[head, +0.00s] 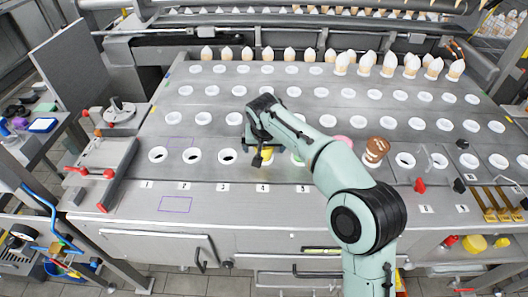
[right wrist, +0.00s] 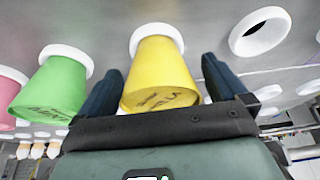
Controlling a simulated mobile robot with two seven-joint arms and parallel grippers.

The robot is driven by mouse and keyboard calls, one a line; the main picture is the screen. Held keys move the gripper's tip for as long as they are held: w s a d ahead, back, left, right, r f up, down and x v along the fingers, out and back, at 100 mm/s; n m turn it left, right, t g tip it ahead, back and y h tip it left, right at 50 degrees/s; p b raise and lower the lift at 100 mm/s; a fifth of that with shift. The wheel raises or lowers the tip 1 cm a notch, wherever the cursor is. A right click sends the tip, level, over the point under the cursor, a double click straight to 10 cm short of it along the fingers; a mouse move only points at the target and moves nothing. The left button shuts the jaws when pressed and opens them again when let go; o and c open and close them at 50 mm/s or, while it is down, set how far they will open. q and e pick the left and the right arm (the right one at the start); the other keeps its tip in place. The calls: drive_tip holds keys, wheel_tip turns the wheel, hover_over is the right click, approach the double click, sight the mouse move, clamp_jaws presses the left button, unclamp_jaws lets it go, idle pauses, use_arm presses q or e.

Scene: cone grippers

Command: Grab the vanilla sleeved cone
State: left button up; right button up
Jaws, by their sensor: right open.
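The yellow sleeved cone (right wrist: 160,78), with dark lettering only partly legible, sits in a white ring holder (right wrist: 157,35) in the right wrist view. In the head view only a bit of the yellow cone (head: 267,154) shows, near label 4, mostly hidden by my right gripper (head: 258,148). In the right wrist view my right gripper (right wrist: 163,85) is open, with one dark finger on each side of the yellow cone; I cannot tell whether either finger touches it. My left gripper is not in view.
A green sleeved cone (right wrist: 52,88) stands close beside the yellow one, with a pink one (right wrist: 8,97) beyond it. A brown cone (head: 376,150) stands further right. An empty holder (right wrist: 260,32) is on the other side. White-topped cones (head: 411,66) line the back.

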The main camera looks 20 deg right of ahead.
drive_tip(key=c, duration=1)
drive_tip(key=shift+c, duration=0.2)
drive_tip(key=shift+r, duration=0.15)
